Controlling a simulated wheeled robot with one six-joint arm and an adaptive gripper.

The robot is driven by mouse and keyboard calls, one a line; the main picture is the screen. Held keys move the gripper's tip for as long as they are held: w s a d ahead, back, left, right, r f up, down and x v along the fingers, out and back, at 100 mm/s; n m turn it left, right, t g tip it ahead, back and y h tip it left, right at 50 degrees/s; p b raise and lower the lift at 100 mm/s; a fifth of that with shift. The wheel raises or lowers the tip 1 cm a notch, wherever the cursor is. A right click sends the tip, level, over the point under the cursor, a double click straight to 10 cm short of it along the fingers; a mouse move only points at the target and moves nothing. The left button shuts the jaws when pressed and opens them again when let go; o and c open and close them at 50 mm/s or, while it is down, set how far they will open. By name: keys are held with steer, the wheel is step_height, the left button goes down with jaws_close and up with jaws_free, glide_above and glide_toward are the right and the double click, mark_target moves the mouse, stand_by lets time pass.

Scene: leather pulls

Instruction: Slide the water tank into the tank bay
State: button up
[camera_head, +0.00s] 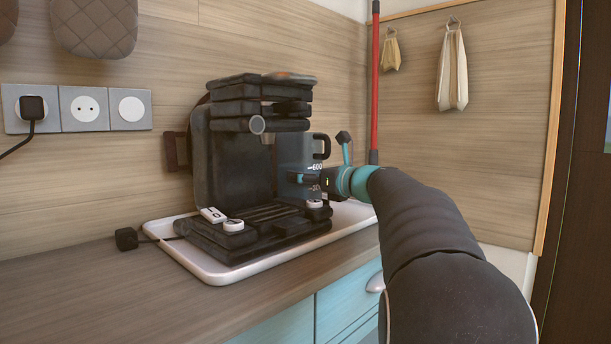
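The black coffee machine (238,165) stands on a white tray on the counter. The water tank (292,155) is a dark, see-through upright container with a black handle and a "600" mark. It is at the machine's right side, close against it in this view. I cannot tell whether it sits inside the tank bay, which I cannot make out behind it. My gripper (304,180) reaches in from the right and overlaps the lower part of the tank. Its teal and black fingers are small and partly hidden, so their grip on the tank is unclear.
The white tray (215,275) has a raised rim. A black plug (126,239) with a cord lies left of it. Wall sockets (84,108) are at the left. A red pole (375,85) stands in the corner. The counter front left (110,300) is clear.

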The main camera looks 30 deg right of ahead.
steer(key=o, duration=1.9)
steer(key=shift+r, duration=0.15)
steer(key=shift+f, duration=0.2)
steer(key=v, duration=1.2)
steer(key=shift+s+a+r, duration=0.1)
steer(key=shift+a+r, duration=0.05)
